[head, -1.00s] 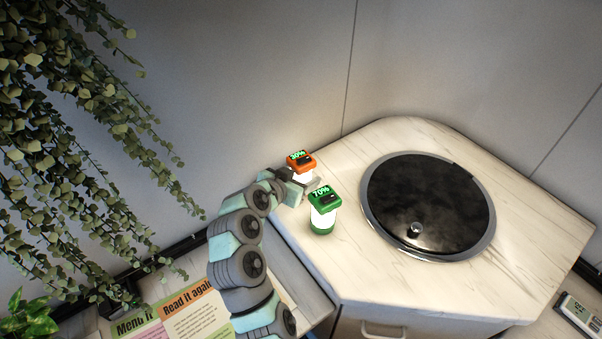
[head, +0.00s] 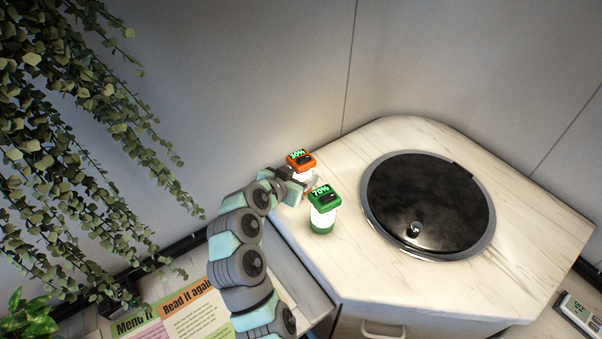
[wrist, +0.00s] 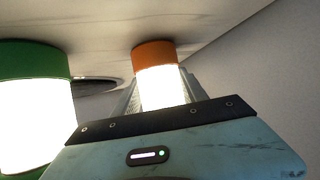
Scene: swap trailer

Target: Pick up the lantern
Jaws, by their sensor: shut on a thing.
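An orange-topped lantern (head: 301,160) with a glowing white body stands upright on the marble-patterned counter near the wall; its cap reads what looks like 80% or 90%. A green lantern (head: 323,205) reading 70% stands on the counter in front of it. My gripper (head: 304,183) is shut on the orange lantern's glowing body. In the wrist view the orange lantern (wrist: 160,82) sits between my fingers, and the green lantern (wrist: 35,100) is close on the left, apart from it. The orange lantern's lower part is hidden in the head view.
A round black lid (head: 428,205) with a small knob lies in the counter (head: 380,285) to the right. Hanging vines (head: 90,160) fill the left. Printed sheets (head: 180,315) lie at the lower left. A small digital device (head: 578,312) is at the lower right.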

